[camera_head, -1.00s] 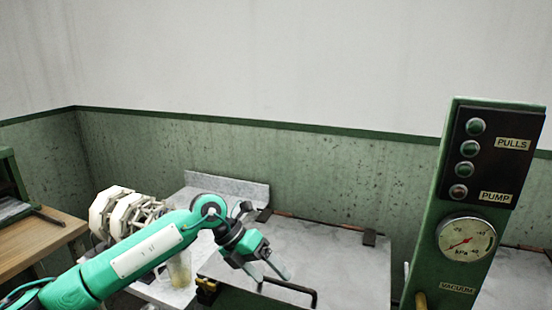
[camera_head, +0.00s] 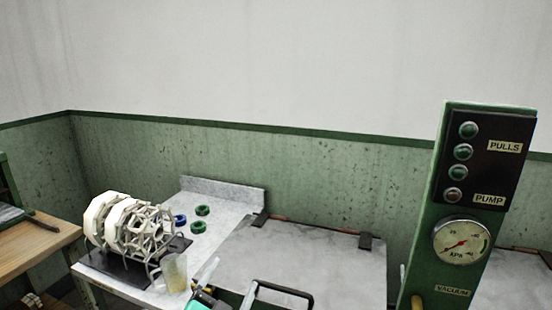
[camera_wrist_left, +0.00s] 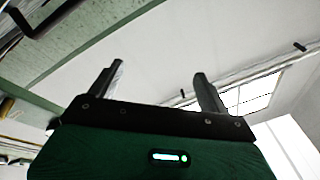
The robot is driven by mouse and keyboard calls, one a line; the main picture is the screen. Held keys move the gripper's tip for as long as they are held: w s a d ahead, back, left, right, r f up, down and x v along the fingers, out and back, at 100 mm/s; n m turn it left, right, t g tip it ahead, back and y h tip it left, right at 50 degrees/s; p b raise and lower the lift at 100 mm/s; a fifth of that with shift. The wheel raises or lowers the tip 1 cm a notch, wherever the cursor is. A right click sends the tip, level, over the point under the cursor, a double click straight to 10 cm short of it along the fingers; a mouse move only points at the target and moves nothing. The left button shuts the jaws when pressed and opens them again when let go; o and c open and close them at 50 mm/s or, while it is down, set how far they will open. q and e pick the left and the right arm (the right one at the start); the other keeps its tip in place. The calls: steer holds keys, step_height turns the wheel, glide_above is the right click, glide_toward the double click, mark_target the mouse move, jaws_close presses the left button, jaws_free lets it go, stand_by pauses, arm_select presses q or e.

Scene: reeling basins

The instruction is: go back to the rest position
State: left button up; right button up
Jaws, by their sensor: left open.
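My left gripper (camera_head: 207,280) shows only partly at the bottom edge of the head view, left of the black handle. In the left wrist view its two fingers (camera_wrist_left: 153,82) are spread apart with nothing between them. That view looks up at the ceiling and walls. My right gripper is in neither view.
A white reel frame (camera_head: 130,225) on a black base and a clear beaker (camera_head: 174,274) stand on the pale bench (camera_head: 225,222). Green and blue rings (camera_head: 198,227) lie behind. A black handle (camera_head: 283,290) stands close to my gripper. A green control panel (camera_head: 466,215) rises at right.

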arm_select(q)
steer(key=s+a+f+n+g+y, duration=0.3)
steer(key=s+a+f+n+g, duration=0.15)
steer(key=f, duration=0.35)
steer(key=s+a+f+n+g+y, duration=0.35)
steer(key=s+a+f, duration=0.2)
steer(key=f, duration=0.25)
steer(key=s+a+f+g, duration=0.1)
steer(key=s+f+g, duration=0.2)
steer(key=s, duration=0.4)
steer(key=s+a+f+n+g, duration=0.1)
steer(key=s+f+g, duration=0.25)
steer(key=s, duration=0.25)
steer(key=s+a+f+g, duration=0.1)
steer(key=s+f+g, duration=0.1)
steer(key=s+f, duration=0.35)
step_height(320, 180, down, 30)
steer(key=s+g, duration=0.1)
steer(key=s, duration=0.1)
steer(key=s+a+f, duration=0.2)
steer(key=s+f, duration=0.6)
steer(key=s, duration=0.1)
steer(key=s+a+f+g+p, duration=0.1)
steer(key=s+f, duration=0.8)
steer(key=s, duration=0.1)
steer(key=shift+a, duration=0.35)
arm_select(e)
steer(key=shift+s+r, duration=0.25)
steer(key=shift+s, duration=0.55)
